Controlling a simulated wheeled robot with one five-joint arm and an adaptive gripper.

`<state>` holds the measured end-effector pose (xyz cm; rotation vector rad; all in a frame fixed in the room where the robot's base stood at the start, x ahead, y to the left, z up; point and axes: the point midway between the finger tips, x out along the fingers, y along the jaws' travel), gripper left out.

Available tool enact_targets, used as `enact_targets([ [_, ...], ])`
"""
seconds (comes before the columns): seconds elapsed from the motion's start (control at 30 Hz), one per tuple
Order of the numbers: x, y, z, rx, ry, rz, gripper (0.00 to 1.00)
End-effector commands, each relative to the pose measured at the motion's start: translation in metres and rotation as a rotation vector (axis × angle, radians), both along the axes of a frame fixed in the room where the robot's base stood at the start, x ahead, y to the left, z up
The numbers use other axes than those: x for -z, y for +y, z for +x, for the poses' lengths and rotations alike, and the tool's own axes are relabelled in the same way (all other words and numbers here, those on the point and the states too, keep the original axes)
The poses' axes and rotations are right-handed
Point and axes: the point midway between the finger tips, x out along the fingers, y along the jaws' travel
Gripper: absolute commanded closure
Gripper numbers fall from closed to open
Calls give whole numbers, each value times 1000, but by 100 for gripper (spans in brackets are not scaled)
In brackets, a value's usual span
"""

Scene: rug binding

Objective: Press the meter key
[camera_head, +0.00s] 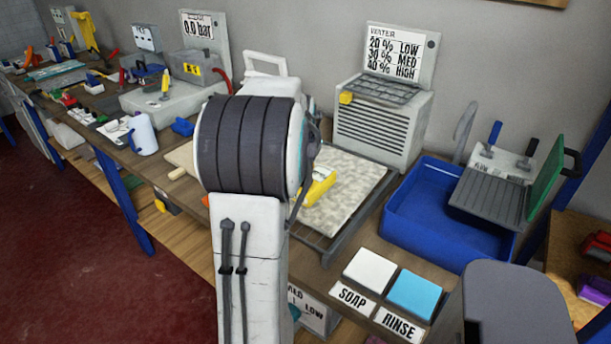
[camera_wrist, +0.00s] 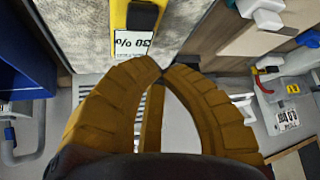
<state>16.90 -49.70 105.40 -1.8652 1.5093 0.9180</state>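The moisture meter is a yellow body (camera_wrist: 158,12) with a black patch (camera_wrist: 142,16) and a white display with upside-down percent digits (camera_wrist: 133,42). It lies on the pale rug piece, at the top of the wrist view. In the head view the yellow meter (camera_head: 320,187) shows only partly, behind my arm. I cannot make out its key for certain. My gripper (camera_wrist: 163,68) has two ochre fingers whose tips meet, with nothing seen between them. The tips appear just below the display in the wrist view; whether they touch the meter I cannot tell. My arm hides the gripper in the head view.
The speckled rug piece (camera_head: 352,193) lies on a dark rack. A grey vented unit (camera_head: 378,128) with a percentage sign (camera_head: 395,52) stands behind. A blue tray (camera_head: 425,220) is at right. White SOAP (camera_head: 370,270) and blue RINSE (camera_head: 415,293) pads lie in front.

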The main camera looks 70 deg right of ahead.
Motion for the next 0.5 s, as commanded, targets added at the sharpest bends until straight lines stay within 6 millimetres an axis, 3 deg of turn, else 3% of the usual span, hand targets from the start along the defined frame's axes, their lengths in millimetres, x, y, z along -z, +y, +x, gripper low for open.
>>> enact_targets([
  [0.2, -22, 0, 0, 0, 0, -1, 100],
  [0.5, -25, 0, 0, 0, 0, 0, 100],
])
